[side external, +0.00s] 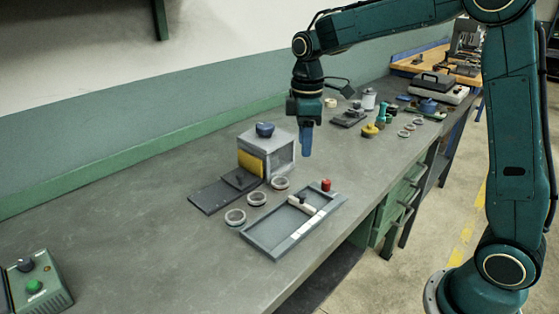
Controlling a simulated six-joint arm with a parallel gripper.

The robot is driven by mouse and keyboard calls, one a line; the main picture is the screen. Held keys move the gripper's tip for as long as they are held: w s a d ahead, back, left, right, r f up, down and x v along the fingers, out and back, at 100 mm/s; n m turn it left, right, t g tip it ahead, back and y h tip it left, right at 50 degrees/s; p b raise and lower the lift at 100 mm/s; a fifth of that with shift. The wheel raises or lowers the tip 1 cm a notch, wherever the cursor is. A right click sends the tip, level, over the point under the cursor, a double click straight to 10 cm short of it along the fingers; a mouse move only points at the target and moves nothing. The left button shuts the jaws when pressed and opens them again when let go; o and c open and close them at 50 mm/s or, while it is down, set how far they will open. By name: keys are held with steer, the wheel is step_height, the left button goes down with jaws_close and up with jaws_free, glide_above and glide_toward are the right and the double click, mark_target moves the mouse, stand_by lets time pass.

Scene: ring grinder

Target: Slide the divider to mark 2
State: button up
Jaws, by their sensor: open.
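A shallow grey tray (262,241) lies flat on the bench near the middle of the side external view. A pale bar, which looks like the divider (309,208), lies across it towards its far right part, with a small dark knob on top. A pale strip (304,229) runs along the tray's front right side; any marks on it are too small to read. My gripper (306,153) points down above the bench, beyond the tray and well apart from the divider. It is open, with nothing visible in it; its fingers overlap in this view.
Several rings (235,217) lie left of the tray. A red cylinder (326,185) stands at its far end.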

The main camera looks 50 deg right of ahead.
mark_target(302, 194)
step_height(302, 194, down, 14)
steer(key=shift+r, duration=0.1)
stand_by(0.9)
steer(key=shift+c, duration=0.2)
jaws_close()
